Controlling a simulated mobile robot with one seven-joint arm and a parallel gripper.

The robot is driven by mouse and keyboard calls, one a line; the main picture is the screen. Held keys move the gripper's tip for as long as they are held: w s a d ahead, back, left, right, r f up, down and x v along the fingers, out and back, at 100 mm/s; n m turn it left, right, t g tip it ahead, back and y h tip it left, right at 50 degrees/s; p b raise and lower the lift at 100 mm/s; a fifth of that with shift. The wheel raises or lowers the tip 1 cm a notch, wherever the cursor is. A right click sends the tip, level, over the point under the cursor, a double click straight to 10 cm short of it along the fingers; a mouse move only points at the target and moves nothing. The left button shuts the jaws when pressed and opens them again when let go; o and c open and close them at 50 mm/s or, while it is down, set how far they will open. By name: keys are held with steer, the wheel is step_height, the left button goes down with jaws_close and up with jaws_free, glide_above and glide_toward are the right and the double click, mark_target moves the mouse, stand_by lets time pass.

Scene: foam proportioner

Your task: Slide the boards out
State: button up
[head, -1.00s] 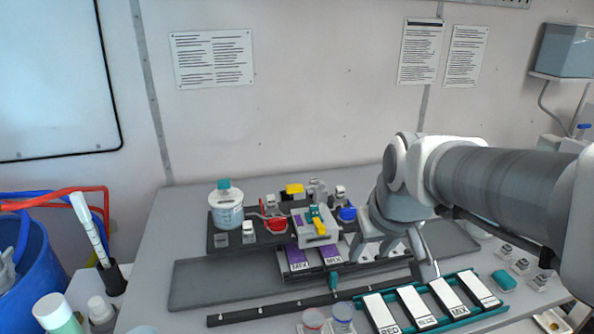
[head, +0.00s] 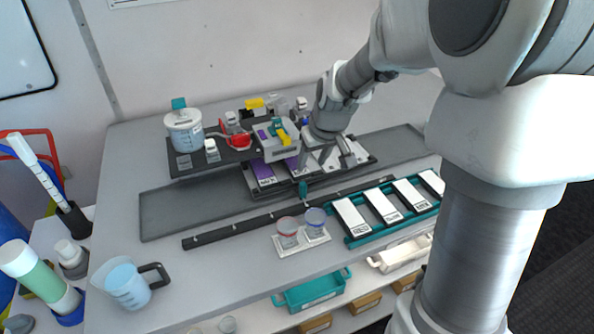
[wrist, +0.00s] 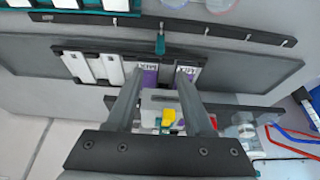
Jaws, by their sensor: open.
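Two purple-and-white boards marked MIX (head: 262,172) lie side by side in a dark tray, their rear parts under a grey-white device (head: 280,142) with yellow and teal parts on top. They also show in the wrist view (wrist: 187,73). Plain white boards (wrist: 75,66) lie beside them in the same tray, partly hidden by my arm in the head view. My gripper (head: 322,158) is over the tray, just right of the device. In the wrist view my gripper's (wrist: 158,82) fingers are wide apart with nothing between them, reaching toward the MIX boards; contact cannot be told.
A teal rack (head: 348,240) with several white boards stands at the front right. A dark rail (head: 235,230) with a teal peg (head: 303,189) runs before the tray. A white jar (head: 184,130) stands at back left.

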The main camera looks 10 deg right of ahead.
mark_target(303, 184)
steer(key=x, duration=1.3)
steer(key=shift+a+f, duration=0.1)
jaws_close()
stand_by(1.0)
